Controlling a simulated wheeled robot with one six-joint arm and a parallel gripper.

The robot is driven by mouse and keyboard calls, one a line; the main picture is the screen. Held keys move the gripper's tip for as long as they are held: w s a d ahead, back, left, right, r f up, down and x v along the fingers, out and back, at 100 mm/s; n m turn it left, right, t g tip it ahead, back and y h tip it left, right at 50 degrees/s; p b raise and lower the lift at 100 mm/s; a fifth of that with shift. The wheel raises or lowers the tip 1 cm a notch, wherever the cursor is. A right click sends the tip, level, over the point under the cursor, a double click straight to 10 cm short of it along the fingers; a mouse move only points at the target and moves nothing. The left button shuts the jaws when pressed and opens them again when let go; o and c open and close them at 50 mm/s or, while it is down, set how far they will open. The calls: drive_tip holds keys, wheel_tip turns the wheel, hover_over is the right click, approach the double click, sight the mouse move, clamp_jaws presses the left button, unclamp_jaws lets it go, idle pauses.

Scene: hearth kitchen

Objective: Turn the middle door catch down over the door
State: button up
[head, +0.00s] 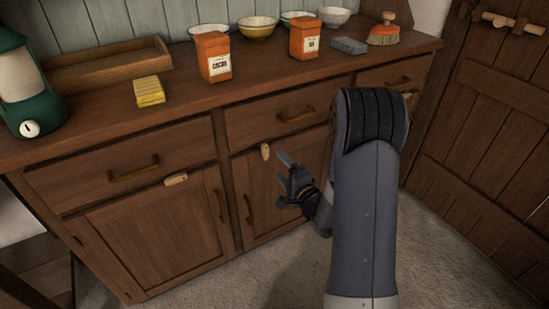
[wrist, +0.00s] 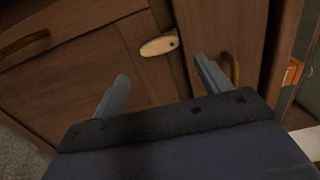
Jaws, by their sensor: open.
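The middle door catch (head: 265,151) is a small tan wooden piece at the top of the middle door (head: 262,190), under the middle drawer. Its long axis stands upright, and its lower part appears to lie over the door's top edge. In the turned wrist view the catch (wrist: 159,45) shows just beyond the gap between my fingertips, with a dark pivot spot near its right end. My gripper (head: 283,180) is open and empty in front of the middle door, apart from the catch. Both fingers show in the wrist view (wrist: 161,70).
The left catch (head: 176,179) lies level above the left door (head: 155,240). Pull handles stand on the drawers and doors near the gripper. The counter (head: 120,118) holds two orange boxes, bowls, a yellow sponge, a tray and a brush. Open floor lies in front.

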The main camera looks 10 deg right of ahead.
sight(268, 152)
drive_tip(key=v, duration=0.3)
drive_tip(key=shift+s+d, duration=0.1)
drive_tip(key=shift+s, duration=0.2)
drive_tip(key=b+x, duration=0.1)
drive_tip(key=x, duration=1)
drive_tip(key=shift+n, duration=0.3)
drive_tip(key=shift+s, duration=0.15)
